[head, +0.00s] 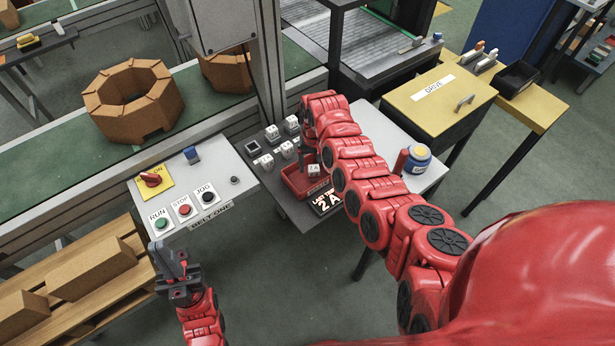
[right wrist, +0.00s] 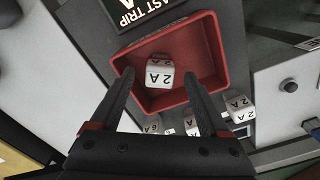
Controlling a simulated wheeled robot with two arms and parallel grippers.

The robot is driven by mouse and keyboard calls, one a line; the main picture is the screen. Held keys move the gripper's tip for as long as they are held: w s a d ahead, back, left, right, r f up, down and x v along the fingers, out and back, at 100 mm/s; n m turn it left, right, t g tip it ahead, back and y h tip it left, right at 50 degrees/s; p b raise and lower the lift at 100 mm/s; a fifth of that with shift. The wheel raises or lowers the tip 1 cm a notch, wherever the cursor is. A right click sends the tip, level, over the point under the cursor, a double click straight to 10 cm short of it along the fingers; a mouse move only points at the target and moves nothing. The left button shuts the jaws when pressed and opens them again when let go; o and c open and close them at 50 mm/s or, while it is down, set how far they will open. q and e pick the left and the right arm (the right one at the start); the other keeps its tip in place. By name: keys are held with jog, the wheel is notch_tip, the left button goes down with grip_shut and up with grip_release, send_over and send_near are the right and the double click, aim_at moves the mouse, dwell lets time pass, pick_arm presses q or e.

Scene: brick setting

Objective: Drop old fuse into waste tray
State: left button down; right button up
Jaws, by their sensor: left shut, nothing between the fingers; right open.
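The red waste tray (head: 290,181) sits on the grey panel beside the "LAST TRIP 2 A" sign (head: 326,201). It also shows in the right wrist view (right wrist: 207,50). A white fuse marked 2A (right wrist: 159,74) appears inside the tray, and it shows in the head view (head: 314,169). My right gripper (head: 306,156) is over the tray, pointing down. Its fingers are open and spread to either side of the fuse, with visible gaps. My left gripper (head: 172,262) is shut and empty, low at the left, in front of the belt button panel.
Several other fuses (head: 287,149) stand on the panel behind the tray. A button panel (head: 222,184) is to the left. A blue-lidded jar (head: 417,158) and a yellow "DRIVE" box (head: 440,97) are to the right. A metal post (head: 270,60) rises behind the fuses.

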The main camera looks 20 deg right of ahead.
jog(key=shift+w+r, duration=0.1)
jog(key=shift+r, duration=0.5)
notch_tip(320, 180, up, 5)
jog(key=shift+r+b, duration=0.1)
jog(key=shift+b, duration=0.95)
notch_tip(320, 180, up, 11)
jog(key=p, duration=0.1)
